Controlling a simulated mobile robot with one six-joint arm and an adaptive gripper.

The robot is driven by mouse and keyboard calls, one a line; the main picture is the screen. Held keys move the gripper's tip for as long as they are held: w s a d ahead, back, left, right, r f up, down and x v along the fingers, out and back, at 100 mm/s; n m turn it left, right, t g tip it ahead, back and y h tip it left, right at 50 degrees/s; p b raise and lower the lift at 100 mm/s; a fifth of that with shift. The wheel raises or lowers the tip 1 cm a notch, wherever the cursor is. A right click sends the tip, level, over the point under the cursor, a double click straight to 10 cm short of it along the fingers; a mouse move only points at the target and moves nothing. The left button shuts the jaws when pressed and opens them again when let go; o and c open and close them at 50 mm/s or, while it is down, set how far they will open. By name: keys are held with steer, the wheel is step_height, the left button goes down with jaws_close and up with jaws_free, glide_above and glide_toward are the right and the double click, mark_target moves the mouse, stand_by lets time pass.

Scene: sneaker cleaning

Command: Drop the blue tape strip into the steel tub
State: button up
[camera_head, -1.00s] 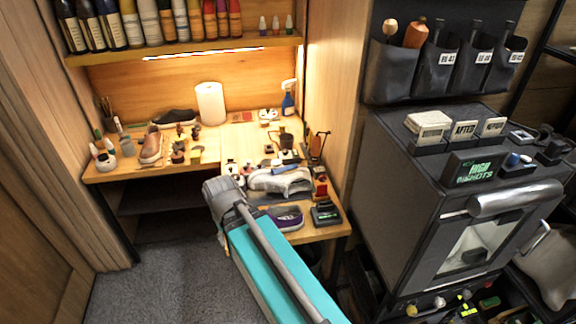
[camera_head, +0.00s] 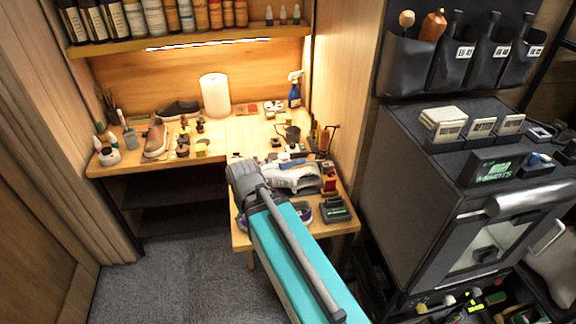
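A small blue strip (camera_head: 292,162) shows at the upper side of the white sneaker (camera_head: 292,176) on the right part of the workbench. It looks like the blue tape strip, but it is too small to tell whether it lies on the shoe or behind it. I cannot make out the steel tub with certainty. A small dark cup-like vessel (camera_head: 293,134) stands behind the sneaker. My teal and grey arm reaches up from the bottom to the bench's front left of the sneaker. I cannot see my gripper's fingers.
The L-shaped wooden workbench (camera_head: 222,150) is crowded with small tools and bottles. A paper towel roll (camera_head: 215,96) and a spray bottle (camera_head: 295,90) stand at the back. A dark cabinet (camera_head: 420,180) stands at right. Grey carpet (camera_head: 185,270) is open at left.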

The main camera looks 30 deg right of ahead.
mark_target(293, 162)
steer(key=w+d+r+n+t+p, duration=0.1)
steer(key=w+d+r+n+p, duration=0.2)
steer(key=w+d+n, duration=0.6)
steer(key=w+d+r+n+t+p, duration=0.1)
steer(key=w+d+r+n+p, duration=0.2)
steer(key=w+d+n, duration=0.5)
steer(key=w+d, duration=0.5)
steer(key=shift+w+d+r+n, duration=0.2)
steer(key=shift+d+n, duration=0.05)
steer(key=shift+n, duration=0.15)
steer(key=f+b, duration=0.2)
steer(key=w+f+b, duration=0.1)
steer(key=f+b, duration=0.5)
steer(key=shift+w+f, duration=0.25)
steer(key=shift+w, duration=0.1)
steer(key=shift+b, duration=0.3)
steer(key=shift+w+a+f+b, duration=0.1)
steer(key=shift+w+f+b, duration=0.1)
steer(key=shift+f+b, duration=0.65)
steer(key=shift+w+d+f+b, duration=0.1)
steer(key=shift+w+f+b, duration=0.1)
steer(key=shift+f+b, duration=0.65)
steer(key=shift+w+a+f+b, duration=0.1)
steer(key=shift+w+f+b, duration=0.1)
steer(key=shift+f+b, duration=0.65)
steer(key=c, duration=0.8)
